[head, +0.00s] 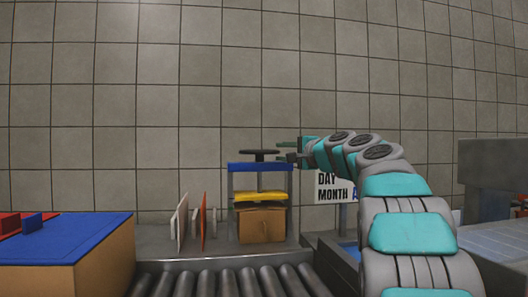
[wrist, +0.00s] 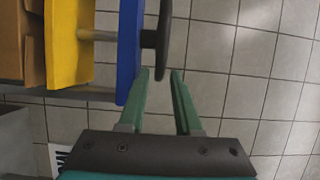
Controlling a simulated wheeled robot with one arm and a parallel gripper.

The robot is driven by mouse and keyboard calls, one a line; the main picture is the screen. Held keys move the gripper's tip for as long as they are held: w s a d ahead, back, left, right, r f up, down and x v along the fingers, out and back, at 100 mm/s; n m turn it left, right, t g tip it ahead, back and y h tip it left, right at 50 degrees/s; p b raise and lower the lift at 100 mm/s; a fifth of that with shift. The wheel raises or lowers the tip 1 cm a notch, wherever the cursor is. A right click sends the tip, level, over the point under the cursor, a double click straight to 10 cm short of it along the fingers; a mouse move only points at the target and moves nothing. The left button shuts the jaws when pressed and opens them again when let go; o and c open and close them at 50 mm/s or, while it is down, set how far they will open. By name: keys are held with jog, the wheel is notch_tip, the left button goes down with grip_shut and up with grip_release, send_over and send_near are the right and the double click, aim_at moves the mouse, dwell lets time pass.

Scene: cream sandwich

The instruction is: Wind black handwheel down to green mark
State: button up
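The black handwheel (head: 260,155) sits on a screw above the blue crossbar (head: 258,168) of a small press. Below it the yellow plate (head: 259,197) lies just above or on a brown cardboard box (head: 262,225). My gripper (head: 282,150) reaches in from the right, level with the handwheel. In the wrist view the two green fingers (wrist: 160,74) are open, and the near rim of the handwheel (wrist: 164,40) appears between their tips. Gaps show on both sides; I see no grip. I can make out no green mark.
A roller conveyor (head: 225,281) runs in front of the press. Upright white and red panels (head: 203,220) stand left of it. A blue-topped box (head: 75,240) is at the left, a sign (head: 334,187) behind my arm. The space above the handwheel is free.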

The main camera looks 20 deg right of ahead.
jog(key=w, duration=0.2)
jog(key=w+a+p, duration=0.1)
jog(key=w, duration=0.2)
jog(key=w+p, duration=0.1)
jog(key=w, duration=0.1)
jog(key=shift+w+a, duration=0.15)
jog(key=shift+w, duration=0.2)
jog(key=shift+w+a, duration=0.2)
jog(key=shift+w, duration=0.35)
grip_shut()
